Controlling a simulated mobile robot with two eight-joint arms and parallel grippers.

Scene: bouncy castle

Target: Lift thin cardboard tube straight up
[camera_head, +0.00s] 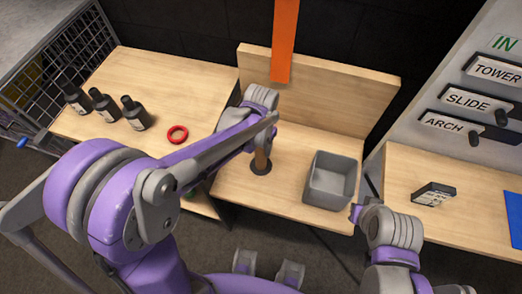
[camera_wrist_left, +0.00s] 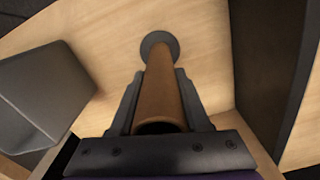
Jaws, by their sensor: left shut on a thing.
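The thin cardboard tube (camera_head: 262,158) is brown and stands upright, its lower end at a dark round base (camera_head: 261,168) on the middle wooden bench. In the left wrist view the tube (camera_wrist_left: 160,90) runs from my gripper down to the round dark base (camera_wrist_left: 159,45). My left gripper (camera_wrist_left: 160,100) is shut on the tube, one finger on each side, near its open top end. In the head view my left arm hides the tube's upper part. My right arm shows at the lower right; its fingers cannot be made out clearly.
A grey bin (camera_head: 331,181) stands on the bench right of the tube; it also shows in the left wrist view (camera_wrist_left: 45,95). An orange strip (camera_head: 285,40) hangs behind. Several black bottles (camera_head: 104,104) and a red ring (camera_head: 177,134) are on the left table. A small black box (camera_head: 434,194) is on the right table.

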